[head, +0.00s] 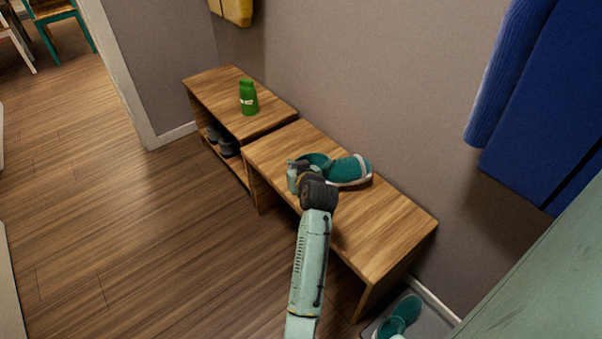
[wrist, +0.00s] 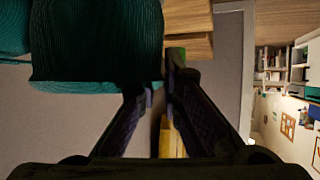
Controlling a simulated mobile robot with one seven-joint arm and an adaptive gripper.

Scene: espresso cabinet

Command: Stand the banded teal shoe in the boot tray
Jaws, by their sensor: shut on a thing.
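The banded teal shoe (head: 342,169), with a pale band near its right end, shows over the wooden bench in the head view. Its ribbed teal side (wrist: 95,45) fills the upper left of the wrist view. My gripper (wrist: 160,92) is shut on the shoe's edge, with its fingers close together; the exact contact is hard to see. In the head view my wrist covers the shoe's left end. I cannot tell whether the shoe touches the bench. The grey boot tray (head: 429,327) is on the floor at the lower right and holds another teal shoe (head: 402,314).
The wooden bench (head: 400,222) stands along the wall. A second bench (head: 215,88) at its left bears a green bottle-like object (head: 248,98), with dark shoes (head: 220,141) below. Blue cloth (head: 540,100) hangs at the right. The floor at left is clear.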

